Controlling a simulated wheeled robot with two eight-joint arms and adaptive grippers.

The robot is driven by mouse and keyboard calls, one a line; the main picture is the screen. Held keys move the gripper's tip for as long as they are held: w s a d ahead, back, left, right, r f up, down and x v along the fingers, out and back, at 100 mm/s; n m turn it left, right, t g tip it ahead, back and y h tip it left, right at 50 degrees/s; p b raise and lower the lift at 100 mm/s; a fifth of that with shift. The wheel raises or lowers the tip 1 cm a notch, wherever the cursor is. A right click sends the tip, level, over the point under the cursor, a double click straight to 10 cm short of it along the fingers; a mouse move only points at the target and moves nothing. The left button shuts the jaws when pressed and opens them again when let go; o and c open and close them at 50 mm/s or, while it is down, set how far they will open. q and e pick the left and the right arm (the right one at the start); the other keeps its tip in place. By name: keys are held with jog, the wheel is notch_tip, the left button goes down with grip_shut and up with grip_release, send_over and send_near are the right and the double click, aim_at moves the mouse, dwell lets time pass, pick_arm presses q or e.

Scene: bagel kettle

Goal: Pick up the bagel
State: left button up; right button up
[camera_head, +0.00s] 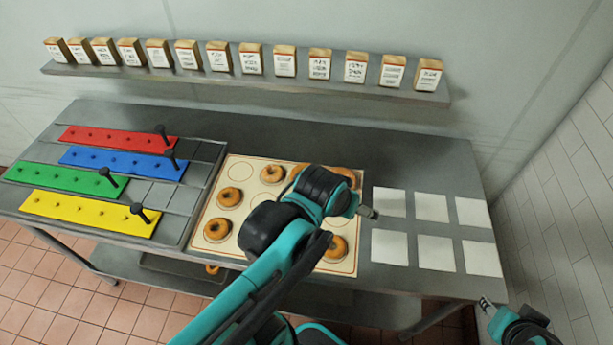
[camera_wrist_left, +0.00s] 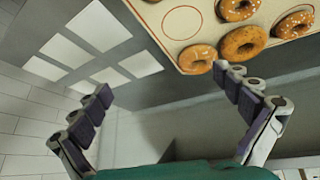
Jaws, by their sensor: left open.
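Several brown bagels lie on a cream board with printed circles (camera_head: 239,168) in the head view. One bagel (camera_head: 229,205) is near the board's left side, and another (camera_head: 337,256) is near its lower right. My left arm hides part of the board. My left gripper (camera_head: 371,213) is over the table just right of the board. The left wrist view shows this gripper (camera_wrist_left: 165,82) open and empty, its fingers spread wide. A bagel (camera_wrist_left: 187,60) at the board's edge shows close to its right fingertip. My right gripper (camera_head: 487,303) is at the lower right, too small to judge.
White square sheets (camera_head: 432,207) lie flat right of the board. Red, blue, green and yellow (camera_head: 90,210) strips with dark pegs lie at the left. A wall shelf (camera_head: 250,88) holds several small boxes. A bagel-like ring (camera_head: 212,272) shows below the tabletop.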

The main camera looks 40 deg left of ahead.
pick_arm(q)
jog(key=w+a+n+g+p, duration=0.2)
jog(key=w+a+n+g, duration=0.1)
jog(key=w+a+n, duration=0.6)
jog(key=w+a+f+n+g+p, duration=0.1)
jog(key=a+f+n+g, duration=0.15)
jog(key=a, duration=0.35)
jog(key=w+a+f+n+g, duration=0.1)
jog(key=a+f+n, duration=0.2)
jog(key=a+n, duration=0.15)
jog(key=f, duration=0.2)
jog(key=f+b, duration=0.1)
jog(key=f, duration=0.1)
jog(key=f+b, duration=0.1)
jog(key=f, duration=0.2)
jog(key=shift+s+a, duration=0.35)
jog(key=shift+w+f+b, duration=0.1)
jog(key=shift+f+b, duration=0.2)
jog(key=shift+f, duration=0.1)
jog(key=shift+r, duration=0.1)
jog(key=shift+c, duration=1.3)
jog(key=c, duration=0.8)
